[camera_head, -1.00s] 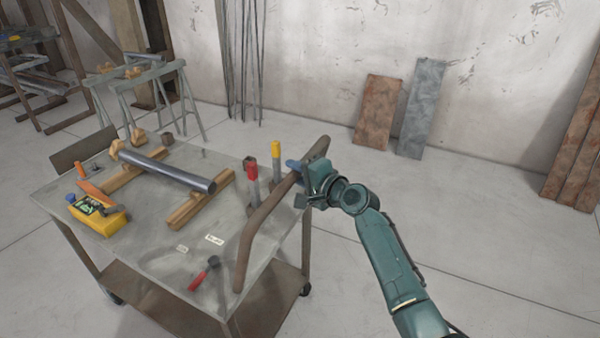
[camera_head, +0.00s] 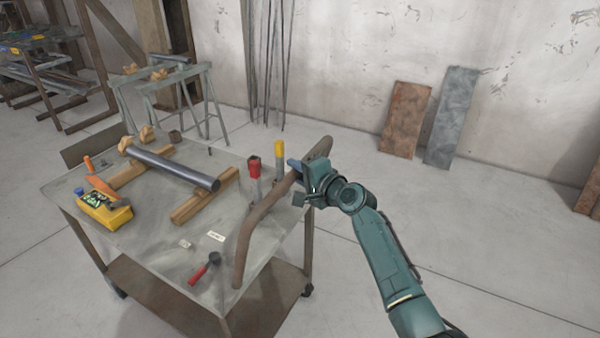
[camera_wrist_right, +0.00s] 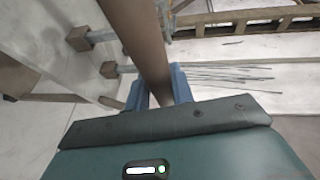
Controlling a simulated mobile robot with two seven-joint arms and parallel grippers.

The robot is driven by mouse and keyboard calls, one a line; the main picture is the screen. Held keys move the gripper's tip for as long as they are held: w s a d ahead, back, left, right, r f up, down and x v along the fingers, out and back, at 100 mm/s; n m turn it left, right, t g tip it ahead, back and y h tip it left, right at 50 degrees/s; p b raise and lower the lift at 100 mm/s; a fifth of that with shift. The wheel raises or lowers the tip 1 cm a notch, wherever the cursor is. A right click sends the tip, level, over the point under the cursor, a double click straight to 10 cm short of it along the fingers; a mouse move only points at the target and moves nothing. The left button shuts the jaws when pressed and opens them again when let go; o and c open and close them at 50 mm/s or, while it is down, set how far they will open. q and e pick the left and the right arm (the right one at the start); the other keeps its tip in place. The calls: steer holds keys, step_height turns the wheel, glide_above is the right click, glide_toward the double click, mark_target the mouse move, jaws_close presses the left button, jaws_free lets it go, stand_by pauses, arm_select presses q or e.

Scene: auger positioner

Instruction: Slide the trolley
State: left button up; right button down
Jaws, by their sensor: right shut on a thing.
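The trolley (camera_head: 165,245) is a grey metal-topped cart with a lower shelf (camera_head: 160,300) and dark castors. Its brown tubular push handle (camera_head: 262,215) rises along the right side of the top. My right gripper (camera_head: 298,168) is shut on the far part of this handle. In the right wrist view the handle bar (camera_wrist_right: 140,45) runs down between the blue fingers (camera_wrist_right: 158,88). On the trolley top lie a steel pipe (camera_head: 172,168) across wooden blocks and a yellow device (camera_head: 104,212). My left gripper is not in view.
Two upright tools, red-topped (camera_head: 254,172) and yellow-topped (camera_head: 279,155), stand near the handle. A red-handled tool (camera_head: 204,270) lies at the near edge. Sawhorses (camera_head: 180,100) stand behind the trolley. Plates (camera_head: 405,120) lean on the wall. The floor (camera_head: 490,240) at right is clear.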

steer(key=shift+w+a+r, duration=0.15)
steer(key=shift+w+a, duration=0.1)
steer(key=shift+a, duration=0.15)
steer(key=shift+r, duration=0.1)
steer(key=shift+a, duration=0.1)
steer(key=c, duration=1.7)
jaws_free()
steer(key=o, duration=0.5)
steer(key=shift+w+a, duration=0.15)
steer(key=shift+f, duration=0.2)
steer(key=shift+s+d, duration=0.45)
steer(key=shift+s, duration=0.05)
steer(key=v, duration=1.2)
steer(key=shift+r+p, duration=0.2)
steer(key=shift+p, duration=0.15)
